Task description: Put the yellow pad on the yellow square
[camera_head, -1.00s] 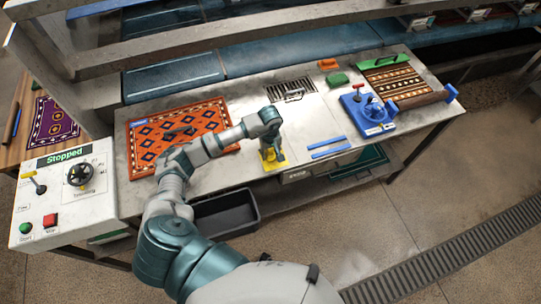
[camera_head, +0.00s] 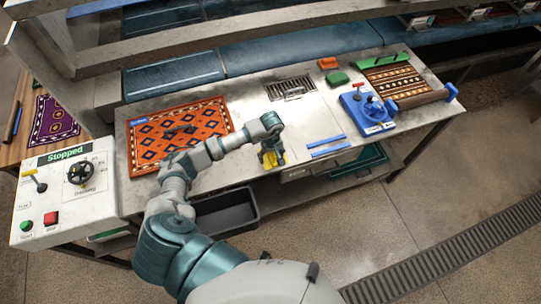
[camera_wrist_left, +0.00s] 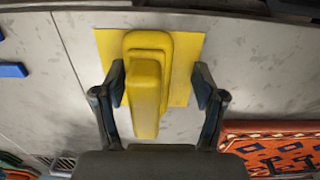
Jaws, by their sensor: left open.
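The yellow pad (camera_wrist_left: 146,95), a block with a raised handle, sits on the flat yellow square (camera_wrist_left: 188,50) in the left wrist view. Its base lies over the middle of the square, with the square showing on both sides. The near end of the handle reaches past the square's edge in this view. My left gripper (camera_wrist_left: 160,86) is open, with one finger on each side of the handle. A gap shows at the right finger; the left finger is very close to the handle. In the head view my left gripper (camera_head: 271,158) hides most of the pad. My right gripper is not in view.
An orange patterned rug (camera_head: 210,122) lies left of the gripper. Blue strips (camera_head: 328,147) and a blue device (camera_head: 365,112) lie to the right. A metal drain grate (camera_head: 290,88) is behind. A control box (camera_head: 62,195) reads "Stopped". A black bin (camera_head: 225,212) sits below the front edge.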

